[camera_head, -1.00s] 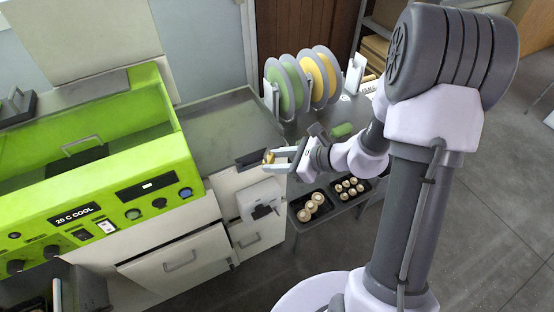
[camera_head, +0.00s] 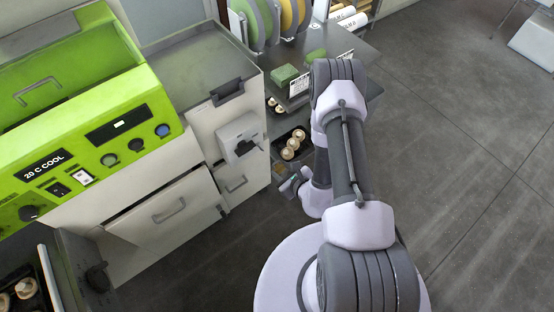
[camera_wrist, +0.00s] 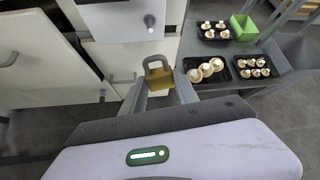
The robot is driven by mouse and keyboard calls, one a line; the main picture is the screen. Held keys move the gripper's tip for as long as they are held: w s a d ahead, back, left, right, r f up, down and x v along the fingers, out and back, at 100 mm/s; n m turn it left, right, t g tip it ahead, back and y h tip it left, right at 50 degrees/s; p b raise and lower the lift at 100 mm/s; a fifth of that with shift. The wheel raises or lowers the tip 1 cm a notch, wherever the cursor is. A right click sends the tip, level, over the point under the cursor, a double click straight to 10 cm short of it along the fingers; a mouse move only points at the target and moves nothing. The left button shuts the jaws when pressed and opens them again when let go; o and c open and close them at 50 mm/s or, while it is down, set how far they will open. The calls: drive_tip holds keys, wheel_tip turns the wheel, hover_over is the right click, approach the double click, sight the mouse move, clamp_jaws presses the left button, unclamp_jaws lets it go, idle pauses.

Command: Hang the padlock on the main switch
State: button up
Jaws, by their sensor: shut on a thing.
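The padlock (camera_wrist: 158,78), with a brass body and a grey shackle on top, is held between the two fingers of my gripper (camera_wrist: 160,86) in the wrist view. The shackle points away from me; I cannot tell if it is open. The main switch appears to be the light grey box with a dark handle (camera_head: 239,139) on the cabinet front. In the wrist view a box with a knob (camera_wrist: 149,21) is beyond the padlock, apart from it.
The green machine (camera_head: 90,140) stands at left above white drawers (camera_head: 168,207). A black tray of mushrooms (camera_head: 281,152) and a green box (camera_head: 284,76) are on the shelving behind my arm. A dark handle (camera_head: 227,91) sits on the grey countertop edge.

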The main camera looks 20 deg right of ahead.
drive_tip(key=w+a+f+b, duration=0.1)
drive_tip(key=w+a, duration=0.2)
drive_tip(key=w, duration=0.6)
idle(0.5)
drive_tip(key=shift+f, duration=0.1)
idle(0.3)
drive_tip(key=o, duration=1.1)
